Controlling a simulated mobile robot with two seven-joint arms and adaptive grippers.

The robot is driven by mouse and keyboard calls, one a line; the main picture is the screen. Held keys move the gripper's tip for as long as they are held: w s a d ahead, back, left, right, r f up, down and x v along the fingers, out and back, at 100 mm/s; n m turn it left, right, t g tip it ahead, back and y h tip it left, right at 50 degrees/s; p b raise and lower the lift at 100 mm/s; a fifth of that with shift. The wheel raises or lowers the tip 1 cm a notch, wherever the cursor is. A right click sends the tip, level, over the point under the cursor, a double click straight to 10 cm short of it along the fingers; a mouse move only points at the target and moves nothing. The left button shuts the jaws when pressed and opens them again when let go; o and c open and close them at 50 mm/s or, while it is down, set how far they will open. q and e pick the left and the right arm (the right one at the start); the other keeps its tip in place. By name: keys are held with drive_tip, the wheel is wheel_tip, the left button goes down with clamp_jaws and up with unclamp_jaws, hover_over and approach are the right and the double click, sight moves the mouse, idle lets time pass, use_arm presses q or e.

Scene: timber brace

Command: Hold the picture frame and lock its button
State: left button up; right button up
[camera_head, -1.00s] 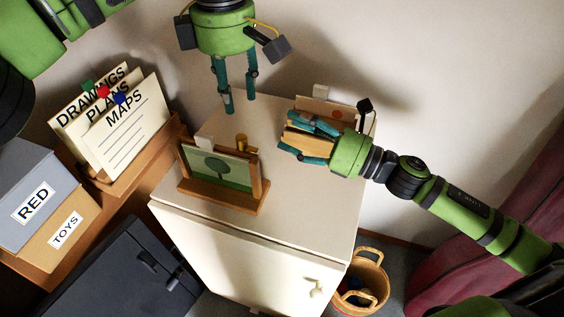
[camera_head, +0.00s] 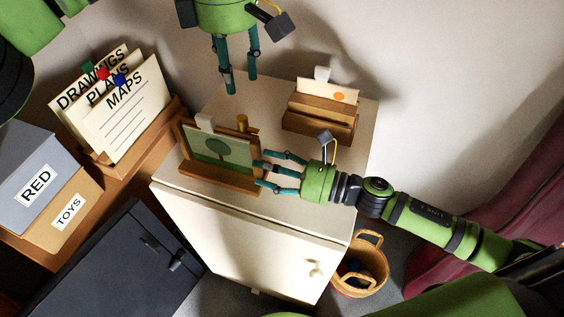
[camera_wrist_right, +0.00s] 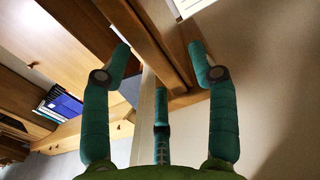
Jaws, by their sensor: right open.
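The picture frame (camera_head: 218,150) shows a green tree picture in a wooden surround and stands upright on the white cabinet (camera_head: 300,208). A brass knob (camera_head: 241,122), perhaps the button, stands at its upper right, its lower part hidden by the frame. My right gripper (camera_head: 262,170) is open beside the frame's right edge; I cannot tell if it touches. In the right wrist view a wooden edge (camera_wrist_right: 158,45), probably the frame's, lies between the open fingertips (camera_wrist_right: 163,48). My left gripper (camera_head: 235,88) points down, open and empty, above and behind the knob.
A wooden card holder (camera_head: 318,122) with a card stands at the cabinet's back right. A file rack (camera_head: 135,150) and two labelled boxes (camera_head: 35,190) are at the left. A basket (camera_head: 365,270) stands on the floor right of the cabinet.

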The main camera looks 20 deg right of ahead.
sight(251, 175)
use_arm(q)
drive_tip(key=shift+w, duration=0.1)
use_arm(e)
drive_tip(key=shift+x, duration=2.3)
clamp_jaws()
use_arm(q)
drive_tip(key=shift+o, duration=0.4)
drive_tip(key=m, duration=0.4)
drive_tip(key=shift+f, duration=0.2)
drive_tip(key=shift+a+f+m+t+h, duration=0.2)
drive_tip(key=shift+f+m, duration=1.35)
drive_tip(key=shift+m, duration=1.05)
drive_tip(key=shift+d+f+m+t+h, duration=0.2)
drive_tip(key=shift+f+m, duration=1.3)
drive_tip(key=shift+m, duration=1.1)
drive_tip(key=shift+a+f+m+t+h, duration=0.1)
drive_tip(key=shift+f+m+t, duration=0.2)
drive_tip(key=shift+f+m, duration=1.8)
use_arm(e)
drive_tip(key=shift+f, duration=0.1)
use_arm(q)
drive_tip(key=shift+r+m, duration=0.5)
drive_tip(key=shift+r, duration=0.1)
